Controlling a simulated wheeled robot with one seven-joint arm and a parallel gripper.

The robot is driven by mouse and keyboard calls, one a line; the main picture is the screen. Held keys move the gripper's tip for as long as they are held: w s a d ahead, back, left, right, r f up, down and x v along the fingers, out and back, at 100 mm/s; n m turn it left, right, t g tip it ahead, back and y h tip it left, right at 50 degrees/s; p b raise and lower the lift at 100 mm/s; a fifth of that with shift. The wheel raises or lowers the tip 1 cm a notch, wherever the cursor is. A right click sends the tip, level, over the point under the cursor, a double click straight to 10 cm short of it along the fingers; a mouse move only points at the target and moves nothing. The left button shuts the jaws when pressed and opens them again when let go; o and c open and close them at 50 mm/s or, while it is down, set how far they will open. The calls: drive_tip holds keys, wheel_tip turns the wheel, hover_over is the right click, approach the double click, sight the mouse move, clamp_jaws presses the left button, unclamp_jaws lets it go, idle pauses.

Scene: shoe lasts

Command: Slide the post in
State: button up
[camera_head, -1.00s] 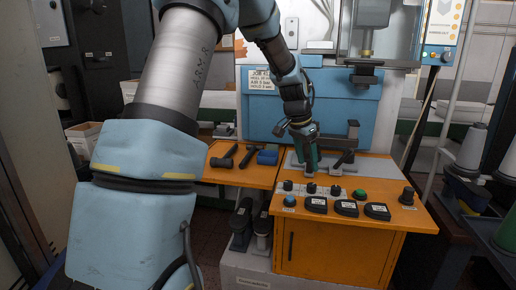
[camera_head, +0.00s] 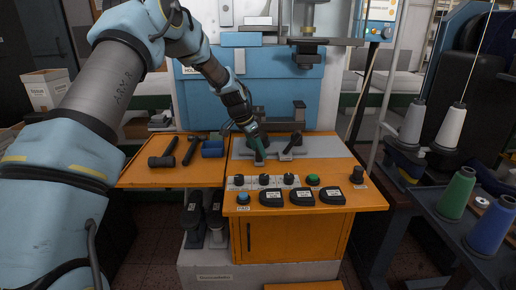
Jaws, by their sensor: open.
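My gripper (camera_head: 258,157) is open, with green fingers pointing down over the left part of a grey plate (camera_head: 335,147) on the orange bench. A dark upright post-like piece (camera_head: 299,114) stands at the back of the plate, to the right of my gripper. A dark lever-like piece (camera_head: 290,145) lies tilted on the plate, to the right of and apart from my fingers. Which of these is the post I cannot tell. What is between or behind my fingertips is hidden or too small to make out.
Black tools (camera_head: 163,160) and a blue block (camera_head: 213,148) lie on the bench's left part. Control knobs (camera_head: 264,180) and black labelled pads (camera_head: 302,196) line the front. A blue machine (camera_head: 330,85) stands behind. Thread spools (camera_head: 458,190) stand at right.

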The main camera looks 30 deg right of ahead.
drive_tip(key=shift+d+f, duration=0.3)
drive_tip(key=shift+f, duration=0.35)
clamp_jaws()
idle(1.0)
